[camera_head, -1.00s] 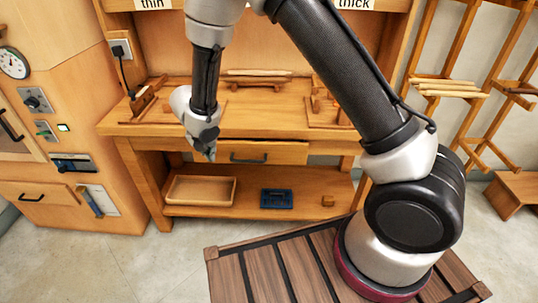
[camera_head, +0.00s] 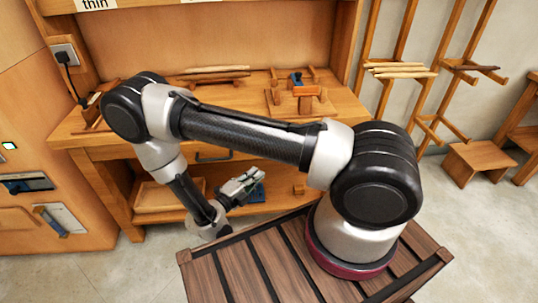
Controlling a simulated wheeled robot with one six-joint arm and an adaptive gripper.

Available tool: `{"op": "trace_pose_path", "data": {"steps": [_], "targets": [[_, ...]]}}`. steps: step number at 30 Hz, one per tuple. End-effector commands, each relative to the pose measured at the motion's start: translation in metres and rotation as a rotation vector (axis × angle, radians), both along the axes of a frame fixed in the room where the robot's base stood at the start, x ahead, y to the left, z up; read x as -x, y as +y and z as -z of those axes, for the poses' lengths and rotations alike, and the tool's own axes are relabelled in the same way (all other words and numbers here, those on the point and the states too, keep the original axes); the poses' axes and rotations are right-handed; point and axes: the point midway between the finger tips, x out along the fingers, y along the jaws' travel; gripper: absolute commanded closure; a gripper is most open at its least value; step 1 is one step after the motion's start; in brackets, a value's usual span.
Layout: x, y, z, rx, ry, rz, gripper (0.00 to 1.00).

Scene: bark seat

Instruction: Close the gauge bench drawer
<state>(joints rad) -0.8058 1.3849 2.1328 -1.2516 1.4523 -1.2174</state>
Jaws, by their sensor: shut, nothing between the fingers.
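The wooden gauge bench (camera_head: 65,133) stands across the back. Its drawer (camera_head: 240,157) is under the top, with a dark bar handle (camera_head: 213,157). My arm crosses in front and hides much of the drawer front, so I cannot tell how far it stands out. My gripper (camera_head: 258,174) is low in front of the bench, below and right of the handle. It points to the right and slightly up, with its fingers shut and empty. It looks apart from the handle.
Sticks (camera_head: 213,73) lie on the bench top. A wooden rack (camera_head: 400,70) stands right; a cabinet (camera_head: 30,110) stands left.

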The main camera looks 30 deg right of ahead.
Motion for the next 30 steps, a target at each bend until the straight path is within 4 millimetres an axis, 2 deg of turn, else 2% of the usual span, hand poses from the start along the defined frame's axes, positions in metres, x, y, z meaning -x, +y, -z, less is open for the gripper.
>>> {"op": "trace_pose_path", "data": {"steps": [14,18,21,30], "targets": [[-0.043,-0.085,0.0,-0.005,-0.001,0.006,1.0],[-0.064,-0.089,0.001,-0.006,-0.003,0.004,1.0],[-0.072,-0.092,0.001,-0.005,-0.001,0.003,1.0],[-0.078,-0.093,0.0,-0.005,-0.001,0.001,1.0]]}}
